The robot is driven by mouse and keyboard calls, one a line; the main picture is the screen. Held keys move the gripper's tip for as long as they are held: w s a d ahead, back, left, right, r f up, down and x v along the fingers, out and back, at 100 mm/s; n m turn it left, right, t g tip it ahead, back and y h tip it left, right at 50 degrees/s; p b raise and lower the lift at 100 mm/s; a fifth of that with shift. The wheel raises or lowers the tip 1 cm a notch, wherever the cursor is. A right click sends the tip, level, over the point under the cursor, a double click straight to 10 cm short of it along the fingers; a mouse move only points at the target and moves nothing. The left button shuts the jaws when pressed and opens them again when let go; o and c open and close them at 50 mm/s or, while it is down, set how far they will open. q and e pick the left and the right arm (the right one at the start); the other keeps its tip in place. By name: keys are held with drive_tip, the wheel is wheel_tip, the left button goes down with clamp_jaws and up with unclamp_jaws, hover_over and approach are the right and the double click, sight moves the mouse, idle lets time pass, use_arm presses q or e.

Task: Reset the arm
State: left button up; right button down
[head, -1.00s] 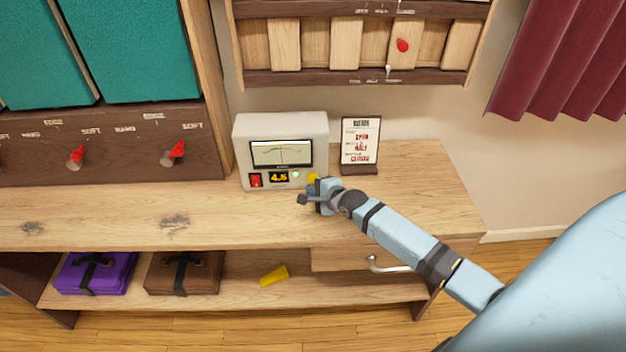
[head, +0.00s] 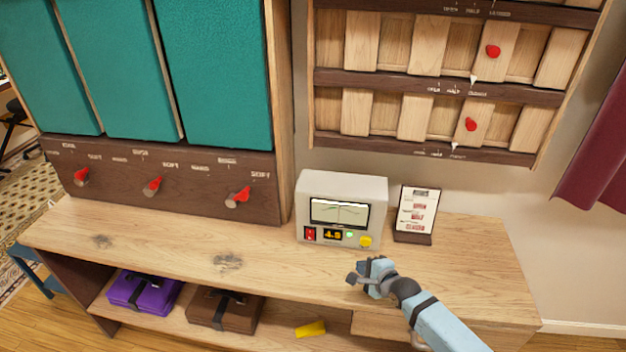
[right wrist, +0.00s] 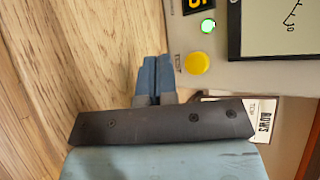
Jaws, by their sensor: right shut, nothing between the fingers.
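My right gripper (head: 366,282) is shut and empty above the wooden desk top, in front of the meter box. Its closed fingers also show in the right wrist view (right wrist: 155,78), apart from the yellow button (right wrist: 197,63) and over bare wood. The cream meter box (head: 343,187) stands on the desk with a dial, a red switch (head: 310,234), a small orange number display, a lit green lamp (head: 350,235) and the yellow button (head: 365,241). My left gripper is not in view.
A card stand (head: 416,213) is right of the meter box. Red knobs (head: 238,196) line the dark panel at left, under teal panels. A slatted wall rack (head: 420,85) has red knobs. Purple (head: 145,290) and brown (head: 222,307) bundles and a yellow block (head: 310,328) lie on the lower shelf.

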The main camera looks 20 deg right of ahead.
drive_tip(key=s+a+r+n+p, duration=0.1)
drive_tip(key=s+a+n, duration=0.4)
drive_tip(key=s+n, duration=0.2)
drive_tip(key=s+a+r+n+g+y+p, duration=0.1)
drive_tip(key=s+a+n+p, duration=0.1)
drive_tip(key=s+a+n, duration=0.3)
drive_tip(key=s+a+r+n+p, duration=0.2)
drive_tip(key=s+a+n, duration=0.3)
drive_tip(key=s+n, duration=0.6)
drive_tip(key=shift+s+a+g, duration=0.35)
drive_tip(key=shift+s+g, duration=0.05)
drive_tip(key=shift+s, duration=0.75)
drive_tip(key=shift+r, duration=0.1)
